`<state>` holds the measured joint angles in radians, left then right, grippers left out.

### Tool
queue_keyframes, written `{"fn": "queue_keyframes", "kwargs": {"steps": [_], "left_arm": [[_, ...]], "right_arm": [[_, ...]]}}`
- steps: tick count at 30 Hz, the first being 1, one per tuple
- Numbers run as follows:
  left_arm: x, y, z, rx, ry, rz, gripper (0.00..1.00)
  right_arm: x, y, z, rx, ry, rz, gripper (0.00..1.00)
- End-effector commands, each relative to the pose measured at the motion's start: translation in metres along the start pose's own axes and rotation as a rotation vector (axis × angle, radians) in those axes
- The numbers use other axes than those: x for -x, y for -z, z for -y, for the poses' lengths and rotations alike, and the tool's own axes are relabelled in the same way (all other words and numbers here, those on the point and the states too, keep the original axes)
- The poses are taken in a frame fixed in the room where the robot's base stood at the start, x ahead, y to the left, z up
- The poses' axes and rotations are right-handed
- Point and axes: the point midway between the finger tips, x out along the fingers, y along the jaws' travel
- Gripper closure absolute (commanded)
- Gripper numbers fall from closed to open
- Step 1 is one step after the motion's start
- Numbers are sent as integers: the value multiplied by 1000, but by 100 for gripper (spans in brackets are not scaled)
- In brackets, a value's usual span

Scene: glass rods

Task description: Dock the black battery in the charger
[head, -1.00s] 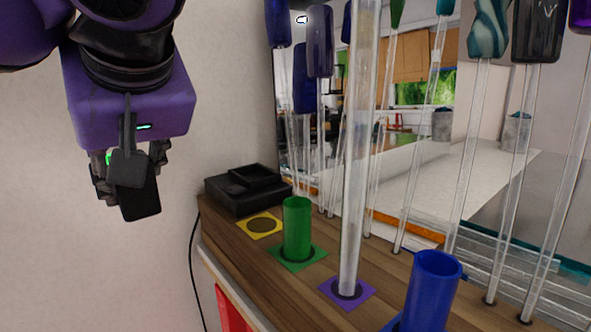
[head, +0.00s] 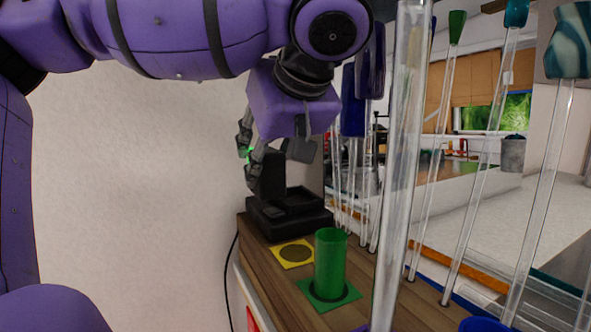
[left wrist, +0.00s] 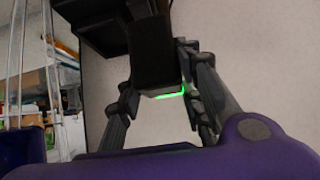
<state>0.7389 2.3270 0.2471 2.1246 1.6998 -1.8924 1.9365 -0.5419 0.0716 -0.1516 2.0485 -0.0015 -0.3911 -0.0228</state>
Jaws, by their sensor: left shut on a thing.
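The black battery (head: 271,178) is held upright in my left gripper (head: 276,158), whose fingers are shut on its upper part. The black charger (head: 310,222) sits on the far end of the wooden shelf. In the head view the battery's lower end overlaps the back of the charger. I cannot tell whether it touches or stands just above it. In the left wrist view the battery (left wrist: 153,52) is between the fingers, with part of the dark charger (left wrist: 85,10) behind it. My right gripper is not in view.
A green cup (head: 330,262) stands on a green square in front of the charger, beside an empty yellow square (head: 306,246). Tall glass rods (head: 404,160) stand close along the right. A plain wall (head: 140,190) is on the left.

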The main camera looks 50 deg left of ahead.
Motion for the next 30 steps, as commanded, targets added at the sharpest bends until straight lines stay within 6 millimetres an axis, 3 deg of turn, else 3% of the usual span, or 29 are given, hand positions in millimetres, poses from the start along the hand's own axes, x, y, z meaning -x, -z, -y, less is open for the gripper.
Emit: {"fn": "queue_keyframes", "kwargs": {"steps": [6, 10, 17, 24, 30], "left_arm": [[-14, 14, -39, 1, 4, -4, 100], [-18, 19, -53, 1, 1, -3, 100], [-22, 23, -65, 0, 1, -3, 100], [-46, -1, -64, -1, -2, -1, 100], [-46, -2, -65, 1, -3, -2, 100]], "right_arm": [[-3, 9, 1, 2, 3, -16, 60], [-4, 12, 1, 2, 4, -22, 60], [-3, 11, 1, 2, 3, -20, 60], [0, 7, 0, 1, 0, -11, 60], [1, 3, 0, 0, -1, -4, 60]]}}
